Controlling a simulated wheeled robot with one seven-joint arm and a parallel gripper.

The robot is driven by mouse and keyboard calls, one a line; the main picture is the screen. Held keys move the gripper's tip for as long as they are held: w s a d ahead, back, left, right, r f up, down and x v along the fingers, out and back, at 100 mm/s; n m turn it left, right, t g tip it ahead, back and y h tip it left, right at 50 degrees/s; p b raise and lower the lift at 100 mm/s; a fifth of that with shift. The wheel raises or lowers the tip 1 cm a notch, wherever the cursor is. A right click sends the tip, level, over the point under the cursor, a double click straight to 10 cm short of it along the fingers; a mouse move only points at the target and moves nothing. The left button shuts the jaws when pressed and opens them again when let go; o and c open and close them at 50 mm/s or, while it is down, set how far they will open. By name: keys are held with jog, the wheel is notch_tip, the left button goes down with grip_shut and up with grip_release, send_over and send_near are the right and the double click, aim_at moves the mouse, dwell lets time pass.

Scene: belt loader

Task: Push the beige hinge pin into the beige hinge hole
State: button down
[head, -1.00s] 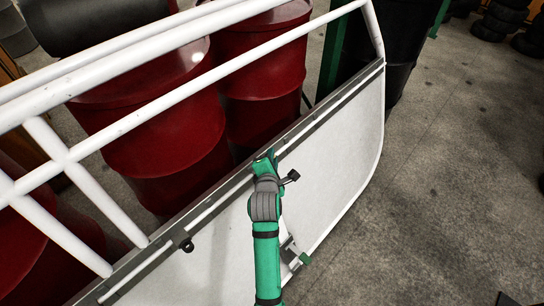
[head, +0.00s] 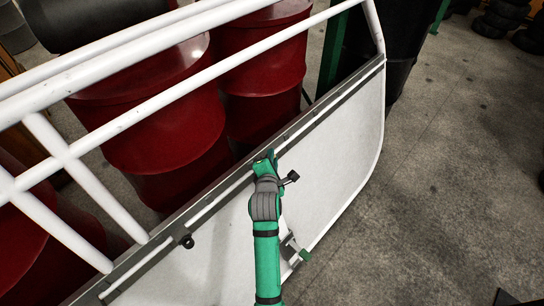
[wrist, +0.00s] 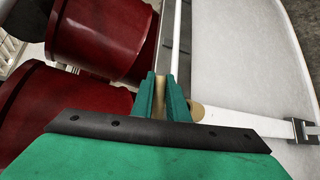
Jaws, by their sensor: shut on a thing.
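My gripper (head: 268,160) is at the upper rail of a large white door-like panel (head: 335,130). In the wrist view, its green fingers (wrist: 165,97) are shut on a narrow beige piece (wrist: 160,103), which looks like the beige hinge pin. Most of that piece is hidden between the fingers. A round beige part (wrist: 196,111) sits just right of the right finger, at the end of a white strip. I cannot tell whether it is the beige hinge hole, or whether the pin touches any hole. The head view shows no beige pin or hole, as my arm hides that spot.
Red drums (head: 165,130) stand close behind the panel. White tubes (head: 150,100) cross the upper left. A small dark lug (head: 188,241) is on the rail at left. A metal bracket (wrist: 302,131) is at right. Open concrete floor (head: 450,170) lies right.

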jog(key=shift+f, duration=1.1)
jog(key=c, duration=1.7)
grip_release()
jog(key=shift+o, duration=0.2)
jog(key=shift+s, duration=0.1)
jog(key=v, duration=1)
jog(key=shift+s+r, duration=0.2)
jog(key=shift+s, duration=0.1)
